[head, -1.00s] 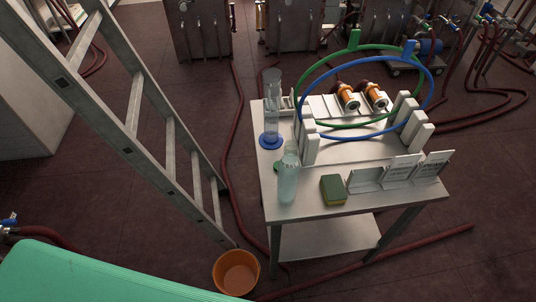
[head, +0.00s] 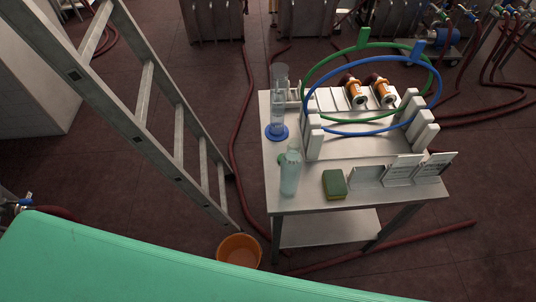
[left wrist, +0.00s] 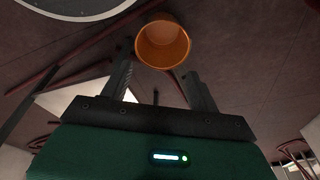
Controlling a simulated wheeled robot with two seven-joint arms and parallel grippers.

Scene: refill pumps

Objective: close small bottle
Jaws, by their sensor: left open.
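A pale, clear small bottle (head: 290,176) stands upright at the left front corner of the metal table (head: 330,201). I cannot tell whether its mouth is closed. A small green round thing (head: 282,159) lies just behind it, partly hidden; it may be a cap. Neither gripper shows in the head view. In the left wrist view, my left gripper (left wrist: 160,80) is open and empty, its two fingers spread. Beyond them is an orange bucket on the floor, and no bottle shows there. My right gripper is out of view.
The orange bucket (head: 239,251) stands by the table's front leg.

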